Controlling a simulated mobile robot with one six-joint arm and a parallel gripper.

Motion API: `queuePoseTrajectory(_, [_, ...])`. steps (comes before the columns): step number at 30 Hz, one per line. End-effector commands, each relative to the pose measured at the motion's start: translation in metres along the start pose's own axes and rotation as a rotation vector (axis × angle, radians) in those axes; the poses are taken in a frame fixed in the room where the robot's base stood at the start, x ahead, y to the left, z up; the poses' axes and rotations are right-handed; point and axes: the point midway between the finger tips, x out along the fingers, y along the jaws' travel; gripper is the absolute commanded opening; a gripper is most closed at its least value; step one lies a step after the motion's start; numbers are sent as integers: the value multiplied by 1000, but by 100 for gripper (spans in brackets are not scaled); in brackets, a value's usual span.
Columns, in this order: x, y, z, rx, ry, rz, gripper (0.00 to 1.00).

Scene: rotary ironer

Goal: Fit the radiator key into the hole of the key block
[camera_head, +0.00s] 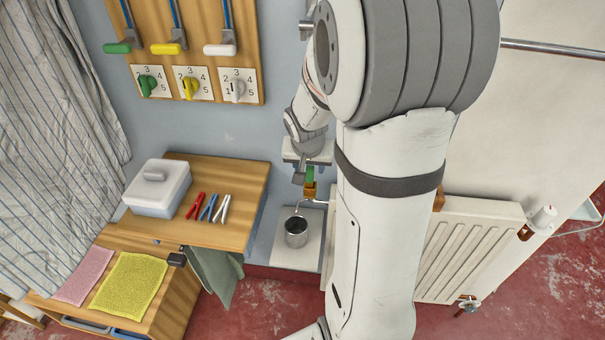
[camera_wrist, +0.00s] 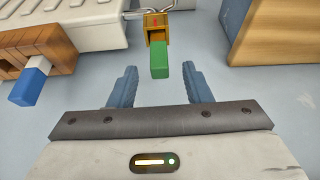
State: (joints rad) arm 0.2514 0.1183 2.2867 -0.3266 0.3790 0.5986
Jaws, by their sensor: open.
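A green bar, apparently the handle of the radiator key (camera_wrist: 160,61), sticks out of an orange-yellow, square-mouthed fitting (camera_wrist: 154,21) at a thin metal pipe. In the head view the green bar (camera_head: 310,175) is just above the orange fitting (camera_head: 309,190), below my wrist. My gripper (camera_wrist: 160,68) is open. Its two blue-grey fingers stand on either side of the bar's near end, with a gap on both sides. A brown wooden block (camera_wrist: 12,63), perhaps the key block, is at the left in the wrist view, with a blue bar (camera_wrist: 28,86) sticking out. Its holes are not clearly visible.
A metal cup (camera_head: 296,231) stands below the pipe. The radiator (camera_head: 468,250) is at the right. A wooden table (camera_head: 212,232) with a white box (camera_head: 157,188) and clothes pegs is at the left. My arm covers much of the middle in the head view.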

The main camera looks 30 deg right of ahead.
Motion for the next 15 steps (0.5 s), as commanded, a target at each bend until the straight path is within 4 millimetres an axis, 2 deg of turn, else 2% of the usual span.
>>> queuePoseTrajectory(15, [60,1,-5,-2,-2,0,45])
